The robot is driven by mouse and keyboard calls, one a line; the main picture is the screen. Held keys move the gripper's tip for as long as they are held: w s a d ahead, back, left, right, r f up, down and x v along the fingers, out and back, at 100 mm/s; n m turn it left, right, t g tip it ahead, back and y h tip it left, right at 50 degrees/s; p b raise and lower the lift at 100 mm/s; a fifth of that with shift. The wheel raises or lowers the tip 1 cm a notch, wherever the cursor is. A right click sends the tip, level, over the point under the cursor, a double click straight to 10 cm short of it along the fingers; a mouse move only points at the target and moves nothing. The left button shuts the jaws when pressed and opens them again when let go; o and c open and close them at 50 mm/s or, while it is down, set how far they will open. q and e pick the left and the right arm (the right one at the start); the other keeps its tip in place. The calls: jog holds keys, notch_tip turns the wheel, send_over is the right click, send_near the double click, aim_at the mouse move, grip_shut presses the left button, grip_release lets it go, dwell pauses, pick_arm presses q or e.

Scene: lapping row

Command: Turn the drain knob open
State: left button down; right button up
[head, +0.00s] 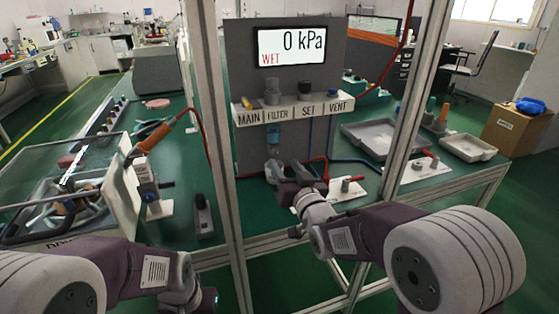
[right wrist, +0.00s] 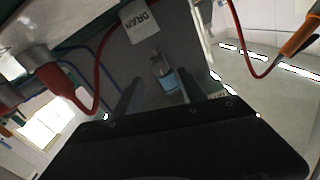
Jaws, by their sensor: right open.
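A white label reading DRAIN (right wrist: 139,20) shows upside down at the top of the right wrist view. A clear bowl with blue liquid (right wrist: 165,76) is below it there; in the head view the bowl (head: 273,145) hangs under the FILTER label. I cannot make out the drain knob itself; the gripper covers the area under the bowl in the head view. My right gripper (head: 291,176) is open, just below the bowl.
The panel display (head: 292,46) reads 0 kPa and WET. A shelf labelled MAIN, FILTER, SET, VENT (head: 293,110) carries several knobs. Frame posts (head: 214,150) rise either side. A red hose (right wrist: 98,70) runs near the gripper. A grey tray (head: 375,127) lies to the right.

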aim_at(278, 155)
jog(key=x, duration=0.5)
jog(key=shift+w+a+f, duration=0.1)
jog(key=shift+w, duration=0.05)
grip_shut()
